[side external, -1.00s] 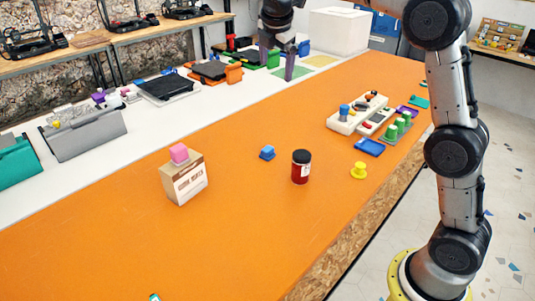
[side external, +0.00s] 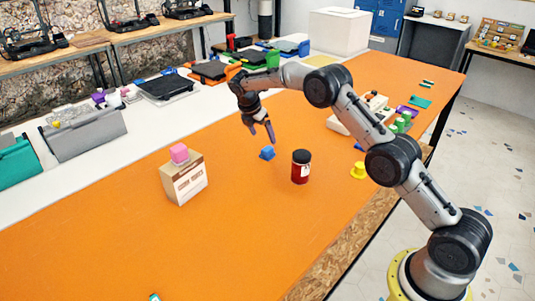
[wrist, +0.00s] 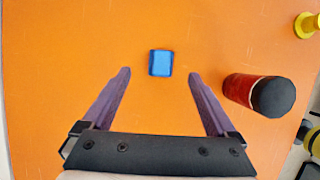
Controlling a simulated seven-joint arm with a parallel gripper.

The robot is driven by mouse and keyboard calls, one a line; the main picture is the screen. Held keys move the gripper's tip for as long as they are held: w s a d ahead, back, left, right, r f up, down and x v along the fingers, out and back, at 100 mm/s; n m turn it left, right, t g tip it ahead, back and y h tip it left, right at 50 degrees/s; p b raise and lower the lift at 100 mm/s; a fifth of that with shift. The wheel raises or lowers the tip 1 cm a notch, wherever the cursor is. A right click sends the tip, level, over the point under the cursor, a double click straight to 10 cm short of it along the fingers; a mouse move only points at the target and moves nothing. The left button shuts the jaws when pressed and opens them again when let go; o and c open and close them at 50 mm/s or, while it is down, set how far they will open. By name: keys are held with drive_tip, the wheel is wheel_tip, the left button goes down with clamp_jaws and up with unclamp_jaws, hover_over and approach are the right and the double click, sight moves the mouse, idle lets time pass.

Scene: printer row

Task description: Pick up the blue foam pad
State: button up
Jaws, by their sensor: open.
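The blue foam pad (side external: 267,153) is a small block lying on the orange table top. In the wrist view, the blue pad (wrist: 161,62) lies between the lines of the two fingers, just beyond the fingertips. My gripper (side external: 261,134) hangs above the pad, a little to its left in the side view, pointing down. In the wrist view, my gripper (wrist: 160,74) has its purple fingers spread wide with nothing between them. The pad is fully visible and does not appear to be touched.
A red jar with a black lid (side external: 301,167) stands close to the right of the pad. A yellow knob (side external: 358,170) is farther right. A cardboard box (side external: 184,180) with a pink block (side external: 179,153) on top stands to the left. The orange table (side external: 230,240) in front is clear.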

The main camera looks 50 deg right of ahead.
sight(268, 148)
drive_tip(key=x, duration=0.3)
drive_tip(key=shift+x, duration=2.65)
drive_tip(key=shift+s+a, duration=0.15)
drive_tip(key=shift+s, duration=0.05)
drive_tip(key=c, duration=1.4)
drive_tip(key=shift+c, duration=0.2)
